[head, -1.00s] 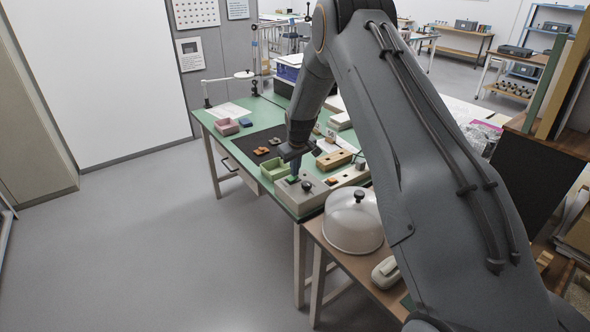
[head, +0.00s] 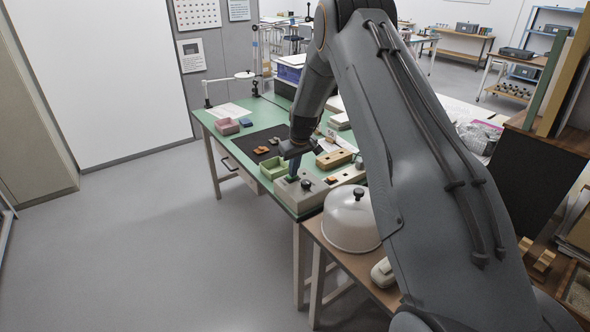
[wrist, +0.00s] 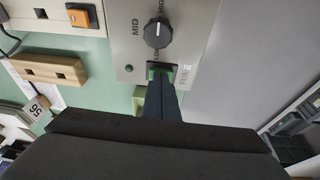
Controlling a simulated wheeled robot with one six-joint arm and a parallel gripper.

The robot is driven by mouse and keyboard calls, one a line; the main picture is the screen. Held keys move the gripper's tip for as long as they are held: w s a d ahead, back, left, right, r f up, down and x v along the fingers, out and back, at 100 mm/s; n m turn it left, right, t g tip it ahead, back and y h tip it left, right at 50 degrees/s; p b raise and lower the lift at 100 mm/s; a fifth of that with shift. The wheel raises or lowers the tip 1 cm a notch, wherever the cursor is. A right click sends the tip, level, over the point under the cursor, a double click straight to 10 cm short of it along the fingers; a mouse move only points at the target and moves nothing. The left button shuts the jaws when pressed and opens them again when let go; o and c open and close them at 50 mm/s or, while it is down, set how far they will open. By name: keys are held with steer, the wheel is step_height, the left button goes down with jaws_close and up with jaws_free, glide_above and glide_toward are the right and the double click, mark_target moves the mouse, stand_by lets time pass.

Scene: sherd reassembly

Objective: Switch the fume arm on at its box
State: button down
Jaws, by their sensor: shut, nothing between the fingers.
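The fume arm's box (head: 312,196) is a pale grey box at the near end of the green table. It also shows in the wrist view (wrist: 190,20), with a black knob (wrist: 159,33) marked MID and a partly hidden FUME label. Below the knob is a green switch (wrist: 153,70), mostly covered by my fingers. A small dark green lamp (wrist: 129,68) sits beside it and looks unlit. My gripper (head: 293,177) is shut and empty, pointing down, its tips at the switch (wrist: 161,76). I cannot tell whether they press it.
A green tray (head: 273,168) stands just behind the box. A wooden block (head: 334,160) and a strip with an orange switch (wrist: 78,17) lie beside it. A white dome with a black knob (head: 352,222) stands in front. The floor at left is clear.

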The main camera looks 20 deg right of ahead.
mark_target(289, 180)
steer(key=shift+s+a, duration=0.1)
steer(key=shift+a, duration=0.15)
steer(key=shift+a+r, duration=0.15)
steer(key=shift+r, duration=0.4)
steer(key=r+p, duration=0.1)
steer(key=a+r, duration=0.1)
steer(key=r, duration=0.1)
steer(key=shift+s+p, duration=0.2)
steer(key=shift+p, duration=0.2)
steer(key=b+v, duration=0.3)
steer(key=v, duration=0.6)
steer(key=shift+s+a+r, duration=0.25)
steer(key=shift+a+r, duration=0.05)
steer(key=shift+a, duration=0.05)
steer(key=shift+b, duration=0.35)
